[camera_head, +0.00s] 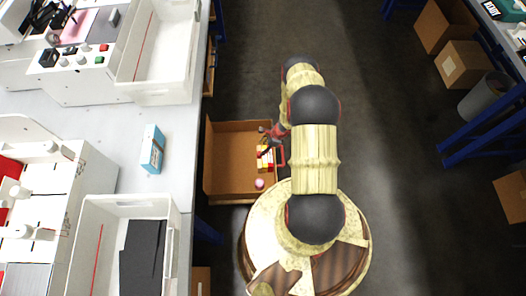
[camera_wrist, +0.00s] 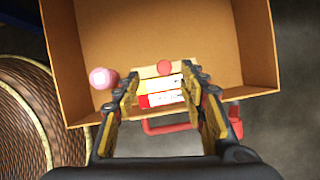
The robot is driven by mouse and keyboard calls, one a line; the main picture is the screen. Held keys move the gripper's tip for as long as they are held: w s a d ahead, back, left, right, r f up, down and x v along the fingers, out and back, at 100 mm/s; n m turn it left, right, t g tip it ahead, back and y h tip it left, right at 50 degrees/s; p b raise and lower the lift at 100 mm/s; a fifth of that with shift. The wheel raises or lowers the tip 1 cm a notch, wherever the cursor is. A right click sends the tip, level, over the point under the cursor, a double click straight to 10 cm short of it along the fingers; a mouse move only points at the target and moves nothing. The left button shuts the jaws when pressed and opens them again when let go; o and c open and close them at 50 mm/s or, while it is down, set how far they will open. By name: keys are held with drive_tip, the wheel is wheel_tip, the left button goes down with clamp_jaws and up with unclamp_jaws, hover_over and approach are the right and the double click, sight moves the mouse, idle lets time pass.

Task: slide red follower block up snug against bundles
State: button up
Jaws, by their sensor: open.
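My gripper (camera_wrist: 160,85) is open, pointing down into a brown cardboard box; it also shows in the head view (camera_head: 268,145). Small white, yellow and red pieces (camera_wrist: 160,93) lie between and beyond its fingers in the wrist view. They also show in the head view (camera_head: 265,158). I cannot tell whether the fingers touch them. A red bar-like loop (camera_wrist: 178,126) shows between the fingers, nearer the wrist. I cannot tell for certain which red piece is the follower block or which pieces are the bundles. A red piece (camera_head: 10,168) also sits in the white machine at far left.
A pink round item (camera_wrist: 103,77) and a red round item (camera_wrist: 165,67) show near my gripper. The grey table (camera_head: 120,130) holds a blue-and-white carton (camera_head: 152,150) and white trays (camera_head: 115,203).

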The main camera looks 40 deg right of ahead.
sight(259, 153)
drive_tip(key=f+n+g+h+b, duration=0.1)
drive_tip(key=n, duration=0.3)
drive_tip(key=w+a+n+g+h+b, duration=0.1)
drive_tip(key=n, duration=0.4)
drive_tip(key=w+f+n+g+h+b, duration=0.1)
drive_tip(key=n, duration=0.3)
drive_tip(key=shift+a+f, duration=0.35)
drive_tip(key=shift+w+d, duration=0.2)
drive_tip(key=shift+f, duration=0.35)
wheel_tip(259, 153, down, 7)
drive_tip(key=b, duration=0.3)
drive_tip(key=shift+f, duration=0.1)
drive_tip(key=shift+c, duration=1.4)
